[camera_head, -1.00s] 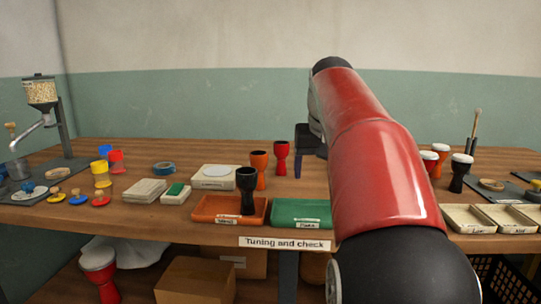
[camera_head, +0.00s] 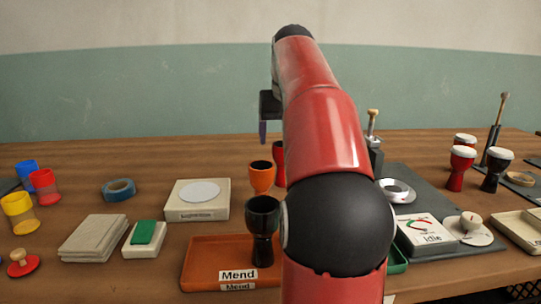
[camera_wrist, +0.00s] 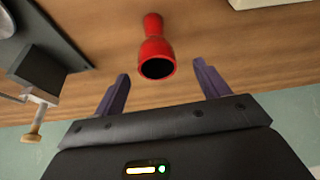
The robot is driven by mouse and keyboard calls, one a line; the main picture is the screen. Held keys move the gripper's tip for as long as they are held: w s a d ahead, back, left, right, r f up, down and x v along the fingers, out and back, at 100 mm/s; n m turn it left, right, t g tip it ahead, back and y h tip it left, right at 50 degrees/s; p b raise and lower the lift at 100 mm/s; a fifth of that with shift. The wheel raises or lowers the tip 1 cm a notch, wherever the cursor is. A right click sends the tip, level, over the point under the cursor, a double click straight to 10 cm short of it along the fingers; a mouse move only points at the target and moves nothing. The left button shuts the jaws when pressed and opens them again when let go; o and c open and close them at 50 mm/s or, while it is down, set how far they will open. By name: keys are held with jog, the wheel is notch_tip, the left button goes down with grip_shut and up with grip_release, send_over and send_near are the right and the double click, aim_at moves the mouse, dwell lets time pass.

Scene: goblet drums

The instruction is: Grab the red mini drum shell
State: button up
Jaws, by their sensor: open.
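The red mini drum shell (camera_head: 279,163) stands behind the orange shell in the head view, mostly hidden by my arm. In the wrist view the red shell (camera_wrist: 155,48) shows whole, with its dark open mouth facing me. My gripper (camera_wrist: 160,74) is open and empty, its two purple fingers apart on either side of the shell's mouth end; whether they reach around it I cannot tell. In the head view my gripper (camera_head: 263,131) shows only in part, above and behind the shells.
An orange shell (camera_head: 261,178) stands just left of the red one. A black shell (camera_head: 263,225) stands in the orange Mend tray (camera_head: 208,258). A white box (camera_head: 197,208) is left of these. A dark mat (camera_head: 400,178) with a metal stand (camera_head: 373,145) lies to the right.

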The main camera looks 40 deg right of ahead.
aim_at(282, 155)
jog(key=x, duration=0.2)
jog(key=b+x, duration=0.1)
jog(key=x, duration=0.4)
jog(key=shift+s+d+f, duration=0.1)
jog(key=shift+s+f, duration=0.1)
jog(key=shift+f, duration=0.05)
jog(key=c, duration=1.1)
jog(key=shift+o, duration=0.2)
jog(key=shift+r, duration=0.15)
